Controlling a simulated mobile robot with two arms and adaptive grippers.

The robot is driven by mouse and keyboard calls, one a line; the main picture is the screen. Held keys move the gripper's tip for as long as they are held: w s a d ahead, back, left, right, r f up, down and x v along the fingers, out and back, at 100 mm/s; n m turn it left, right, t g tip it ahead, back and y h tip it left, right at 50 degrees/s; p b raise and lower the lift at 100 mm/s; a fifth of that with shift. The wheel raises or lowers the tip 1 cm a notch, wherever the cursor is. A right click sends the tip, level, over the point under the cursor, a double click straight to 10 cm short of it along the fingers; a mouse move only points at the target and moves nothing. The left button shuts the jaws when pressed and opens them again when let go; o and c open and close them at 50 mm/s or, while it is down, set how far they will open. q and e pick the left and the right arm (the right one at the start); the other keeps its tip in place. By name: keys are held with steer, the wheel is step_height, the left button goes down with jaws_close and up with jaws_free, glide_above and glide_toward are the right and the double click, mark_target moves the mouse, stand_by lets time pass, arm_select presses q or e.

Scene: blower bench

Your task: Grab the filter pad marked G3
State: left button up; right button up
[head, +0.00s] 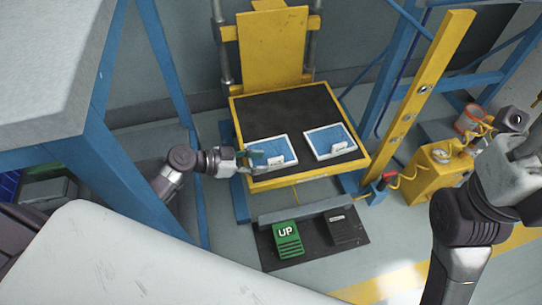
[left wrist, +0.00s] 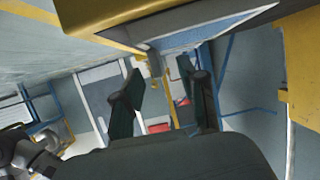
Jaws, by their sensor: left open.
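Two blue filter pads with white rims lie on the black top of a yellow lift table (head: 364,165), a left pad (head: 285,150) and a right pad (head: 326,138). Each has a small white label at its front edge, too small to read, so I cannot tell which is G3. My left gripper (head: 254,160) is open at the left edge of the left pad and hides part of it. In the left wrist view, the open fingers (left wrist: 160,84) are below a blue pad with a white rim (left wrist: 215,30). My right arm is at the right edge; its fingers are not clear.
A floor pedal plate holds a green UP pedal (head: 287,239) and a dark pedal (head: 345,227) in front of the table. A yellow post (head: 420,90) and a yellow box with cables (head: 436,172) stand to the right. A blue-legged grey bench (head: 45,65) is at left.

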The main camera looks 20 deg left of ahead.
mark_target(276, 165)
arm_select(q)
steer(key=x, duration=0.2)
steer(key=b+x, duration=0.2)
steer(key=x, duration=0.1)
steer(key=shift+d+r, duration=0.2)
steer(key=shift+d, duration=0.3)
steer(key=shift+c, duration=0.4)
jaws_close()
